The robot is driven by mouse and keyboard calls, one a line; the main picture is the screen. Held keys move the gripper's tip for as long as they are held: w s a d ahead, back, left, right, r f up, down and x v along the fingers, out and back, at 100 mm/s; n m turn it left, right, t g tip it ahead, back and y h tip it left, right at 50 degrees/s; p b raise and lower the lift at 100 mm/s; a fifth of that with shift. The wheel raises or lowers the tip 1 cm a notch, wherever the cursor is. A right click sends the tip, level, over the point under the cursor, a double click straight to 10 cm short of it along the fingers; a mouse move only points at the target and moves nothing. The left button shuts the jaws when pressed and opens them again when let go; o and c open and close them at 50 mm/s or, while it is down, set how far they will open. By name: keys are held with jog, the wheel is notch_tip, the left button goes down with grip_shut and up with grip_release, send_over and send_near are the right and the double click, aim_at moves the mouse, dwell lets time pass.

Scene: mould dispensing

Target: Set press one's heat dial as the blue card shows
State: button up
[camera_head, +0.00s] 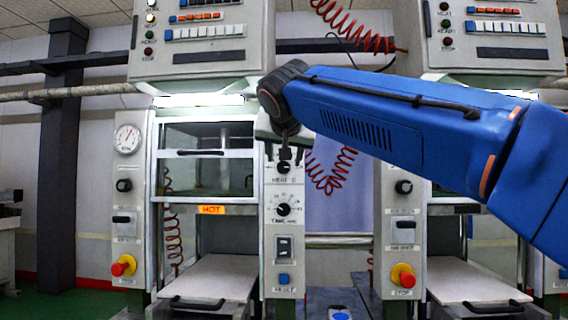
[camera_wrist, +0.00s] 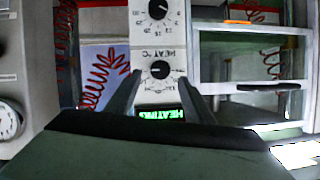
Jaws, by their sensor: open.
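The heat dial (camera_head: 283,167) is a black knob on a pale column right of the left press (camera_head: 204,165); no press number is readable. My gripper (camera_head: 284,151) is at the dial, its fingers pointing down in the head view. In the wrist view, which is upside down, my gripper (camera_wrist: 159,82) is open, with one finger on each side of the heat dial (camera_wrist: 160,70). I cannot tell whether they touch it. The dial's setting is too small to read. A blue patch (camera_head: 340,316) shows at the bottom edge; I cannot tell whether it is the card.
The time dial (camera_head: 283,209) sits below the heat dial, with a switch (camera_head: 283,248) and a blue button (camera_head: 284,279) lower down. A green "HEATING" display (camera_wrist: 165,114) shows in the wrist view. Red coiled hoses (camera_head: 330,172) hang beside the column. An orange HOT sign (camera_head: 211,210) marks the press.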

jog(key=a+v, duration=0.1)
jog(key=v, duration=1.2)
jog(key=shift+d, duration=0.45)
jog(key=shift+f, duration=0.1)
